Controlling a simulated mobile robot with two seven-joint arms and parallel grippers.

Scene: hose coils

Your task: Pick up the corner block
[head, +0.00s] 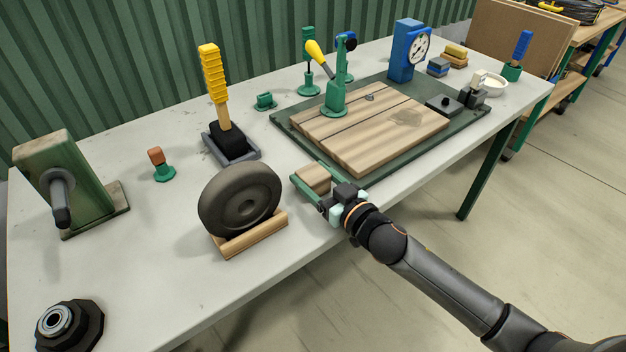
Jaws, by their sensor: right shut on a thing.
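The corner block, a small brown wooden block (313,178), is at the front of the table, between the wheel and the green mat. My right gripper (312,184) reaches it from the right, with a green finger along each side. It is shut on the block. The fingers hide parts of the block's sides. I cannot tell whether the block touches the table or hangs just above it. My left gripper is not in view.
A dark wheel (240,200) in a wooden cradle (250,236) stands close left of the gripper. A wooden board (345,140) with a green clamp (337,88) lies behind it on a green mat (388,163). A yellow-handled brush (214,90) stands further back.

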